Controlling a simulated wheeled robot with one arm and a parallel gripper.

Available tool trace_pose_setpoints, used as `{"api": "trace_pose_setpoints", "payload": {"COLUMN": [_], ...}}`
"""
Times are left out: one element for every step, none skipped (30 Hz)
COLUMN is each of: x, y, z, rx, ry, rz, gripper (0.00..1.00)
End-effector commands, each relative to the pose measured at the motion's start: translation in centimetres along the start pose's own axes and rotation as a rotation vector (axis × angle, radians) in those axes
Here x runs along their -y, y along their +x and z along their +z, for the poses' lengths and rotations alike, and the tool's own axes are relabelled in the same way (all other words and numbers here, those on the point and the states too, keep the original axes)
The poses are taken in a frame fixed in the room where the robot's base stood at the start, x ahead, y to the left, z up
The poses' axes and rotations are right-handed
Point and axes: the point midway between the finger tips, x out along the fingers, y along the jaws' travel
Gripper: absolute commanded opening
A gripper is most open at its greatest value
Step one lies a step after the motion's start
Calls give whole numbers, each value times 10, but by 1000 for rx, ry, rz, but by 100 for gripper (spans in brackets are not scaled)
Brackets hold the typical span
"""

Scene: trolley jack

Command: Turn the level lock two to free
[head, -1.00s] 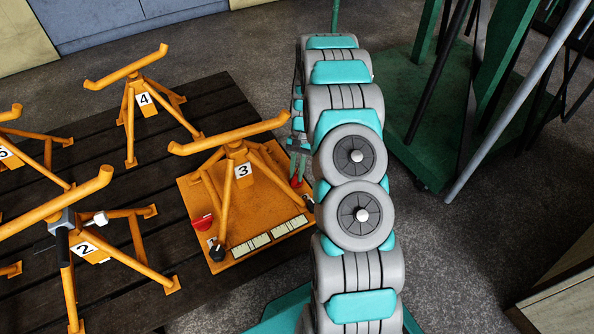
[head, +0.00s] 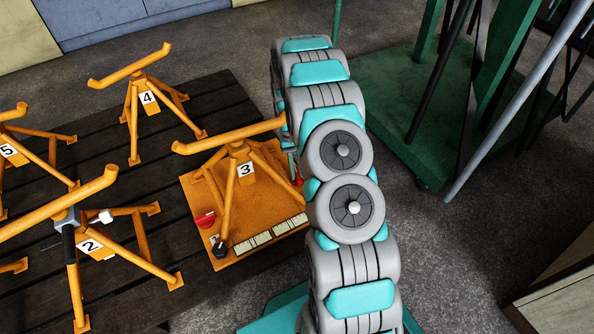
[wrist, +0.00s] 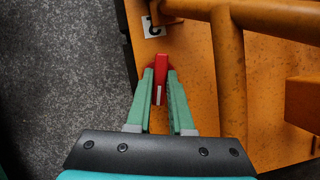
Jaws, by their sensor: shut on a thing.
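My gripper (wrist: 160,78) is shut on a red lever (wrist: 161,63) in the wrist view. The lever stands at the edge of an orange base plate, with a white mark on its face. A small white label (wrist: 153,27), partly covered by an orange part and probably reading 2, sits just beyond it. In the head view my arm hides most of my gripper; a bit of red lever (head: 299,180) shows at the plate's right edge. A second red lever (head: 204,220) is at the left edge of the same orange base plate (head: 218,205).
Orange stand 3 (head: 238,175) rises from the base plate, and its legs pass close to my gripper. Stand 2 (head: 90,240), stand 4 (head: 148,100) and stand 5 (head: 12,150) are on the dark slatted platform. A green wheeled frame (head: 400,120) stands to the right.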

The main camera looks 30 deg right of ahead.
Motion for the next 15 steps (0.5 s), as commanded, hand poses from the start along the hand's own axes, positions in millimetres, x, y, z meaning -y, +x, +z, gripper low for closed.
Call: {"api": "trace_pose_setpoints", "payload": {"x": [0,0,0,0,0,0,0,0,0,0,0,0,0,0,0], "y": [1,1,1,1,1,1,1,1,1,1,1,1,1,1,1], "z": [1,1,1,1,1,1,1,1,1,1,1,1,1,1,1], "rx": [3,3,3,3,3,3,3,3,3,3,3,3,3,3,2], "ry": [-3,-4,-5,-6,-6,-6,-6,-6,-6,-6,-5,-5,-5,-5,-5], "rz": [1,1,2,2,2,2,2,2,2,1,1,1,1,1,1], "gripper": [0,0,0,0,0,0,0,0,0,0,0,0,22,26,30]}}
